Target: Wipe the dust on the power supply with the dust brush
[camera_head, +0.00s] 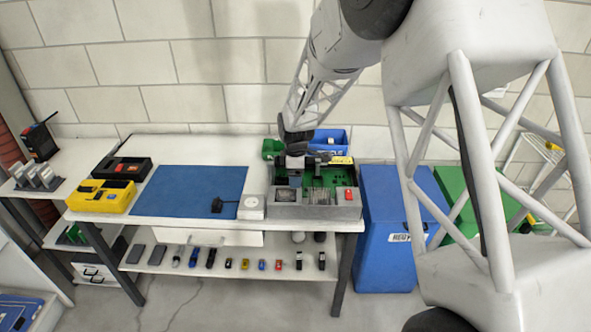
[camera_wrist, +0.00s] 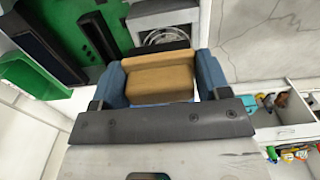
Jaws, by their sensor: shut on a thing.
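My gripper (camera_wrist: 160,70) has blue fingers closed on the sides of a tan block, which looks like the dust brush (camera_wrist: 160,82). In the head view my gripper (camera_head: 297,160) hangs over the open grey case on the bench, and the brush is hard to make out there. The power supply (camera_head: 288,194) looks to be the grey unit at the case's front left. In the wrist view the power supply (camera_wrist: 165,18) shows a round fan grille just beyond the brush. I cannot tell whether they touch. Dust is too small to make out.
The open case (camera_head: 318,211) holds a green board (camera_head: 322,180). A blue mat (camera_head: 190,190), a white round-topped device (camera_head: 251,207) and a yellow toolbox (camera_head: 101,197) lie to its left. A blue bin (camera_head: 389,230) stands right of the bench. A green bin (camera_head: 271,148) is behind.

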